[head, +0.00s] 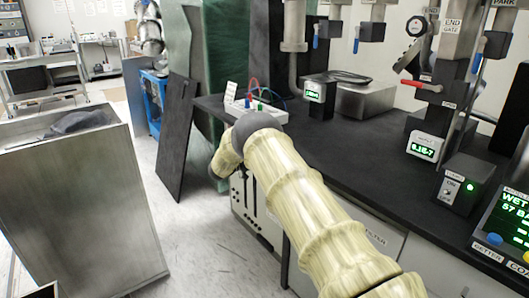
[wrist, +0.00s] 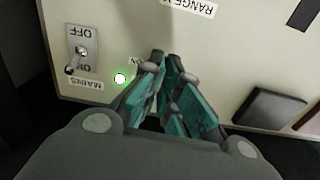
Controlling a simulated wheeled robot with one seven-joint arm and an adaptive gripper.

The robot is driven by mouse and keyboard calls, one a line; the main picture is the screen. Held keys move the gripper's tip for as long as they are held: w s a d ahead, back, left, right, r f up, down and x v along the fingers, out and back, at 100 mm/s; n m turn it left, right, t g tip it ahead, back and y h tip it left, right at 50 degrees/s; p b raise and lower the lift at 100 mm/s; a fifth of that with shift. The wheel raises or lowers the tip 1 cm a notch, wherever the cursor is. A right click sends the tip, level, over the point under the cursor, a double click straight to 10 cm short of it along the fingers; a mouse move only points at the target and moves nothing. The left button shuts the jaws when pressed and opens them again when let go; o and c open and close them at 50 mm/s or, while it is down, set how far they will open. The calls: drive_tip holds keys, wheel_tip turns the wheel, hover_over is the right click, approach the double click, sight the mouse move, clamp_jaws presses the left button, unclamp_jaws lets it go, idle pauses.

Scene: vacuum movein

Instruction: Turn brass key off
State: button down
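No brass key can be made out in either view. In the wrist view, my gripper (wrist: 172,68) has its teal-padded fingers close together against a pale instrument panel (wrist: 225,65). The fingers cover part of the panel beside an "ON" label, and whether anything is between them is hidden. A metal toggle switch (wrist: 75,58) with OFF, ON and MAINS labels, upside down, is at the left, apart from the fingers. A green light (wrist: 120,78) glows between the switch and the fingers. In the head view my arm hides the gripper.
The dark bench (head: 350,140) carries several instruments, and a pale-fronted unit (head: 245,205) stands under its near end. A dark leaning board (head: 175,135) and a large grey bin (head: 80,205) stand to the left, with open floor (head: 205,235) between. A dark block (wrist: 268,108) sits on the panel right of the fingers.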

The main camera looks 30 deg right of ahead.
drive_tip(key=shift+f+n, duration=0.1)
drive_tip(key=shift+n, duration=0.4)
drive_tip(key=c, duration=1.7)
unclamp_jaws()
drive_tip(key=shift+a, duration=0.1)
drive_tip(key=shift+s+a, duration=0.15)
drive_tip(key=shift+a, duration=1.8)
drive_tip(key=shift+s+a, duration=0.2)
drive_tip(key=shift+a, duration=1.8)
drive_tip(key=shift+s+a, duration=0.15)
drive_tip(key=shift+a, duration=1.8)
